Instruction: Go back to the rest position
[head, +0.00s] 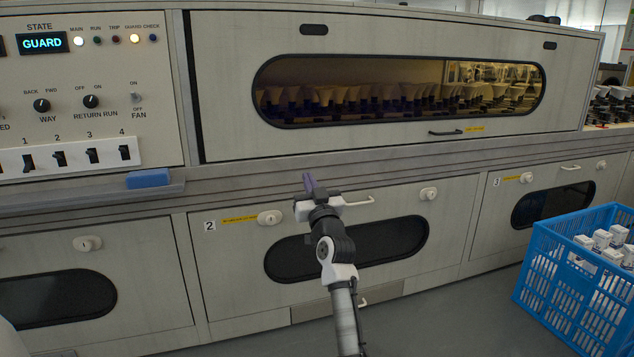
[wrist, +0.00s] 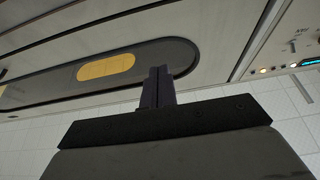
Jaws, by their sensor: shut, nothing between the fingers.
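My gripper (head: 308,183) is in the middle of the head view, at the end of my raised arm. It is in front of the ledge between the upper guard door and the lower door marked 2. Its fingers are together with nothing between them. The wrist view shows the shut fingers (wrist: 157,88) as a dark purple pair, with the upper door's oval window (wrist: 60,90) behind them. I cannot tell the exact gap to the machine front.
The control panel (head: 80,90) with a lit GUARD display is at the left. A blue block (head: 148,179) lies on the ledge. A blue crate (head: 570,285) holding white boxes stands on the floor at the right. Lower doors with handles (head: 357,201) line the front.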

